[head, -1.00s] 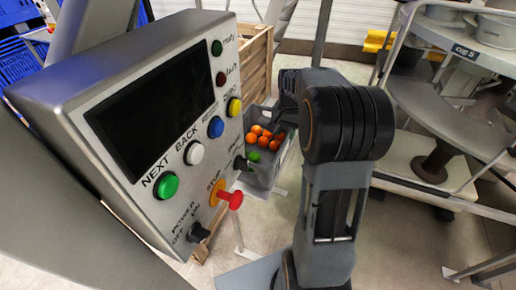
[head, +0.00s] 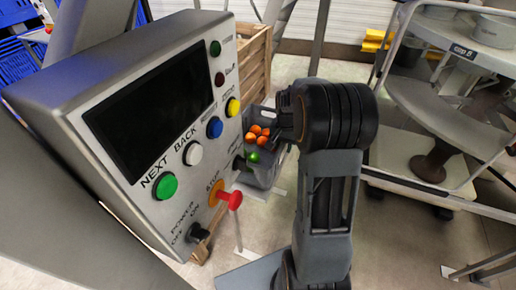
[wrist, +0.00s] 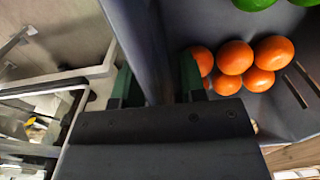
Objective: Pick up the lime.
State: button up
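The lime (head: 253,157) is a green round fruit at the near end of a grey crate (head: 262,176) in the head view. In the wrist view green fruit (wrist: 253,4) shows at the top edge, cut off, with another sliver of green to its right. Several oranges (head: 257,131) lie beside it in the crate. My gripper (wrist: 157,82) shows in the wrist view with its two green-padded fingers apart. The crate's wall appears between and beyond them, and no fruit is between them. In the head view the fingers are hidden by my arm.
A control panel (head: 150,110) with buttons and a red stop knob (head: 234,200) stands close on the left. A wooden crate (head: 254,60) is behind the grey crate. A white-framed cart (head: 415,145) stands at the right. Some open floor lies between.

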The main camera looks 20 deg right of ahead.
grip_shut()
dwell(1.2)
jog(key=shift+w+r, duration=0.1)
jog(key=shift+r, duration=0.05)
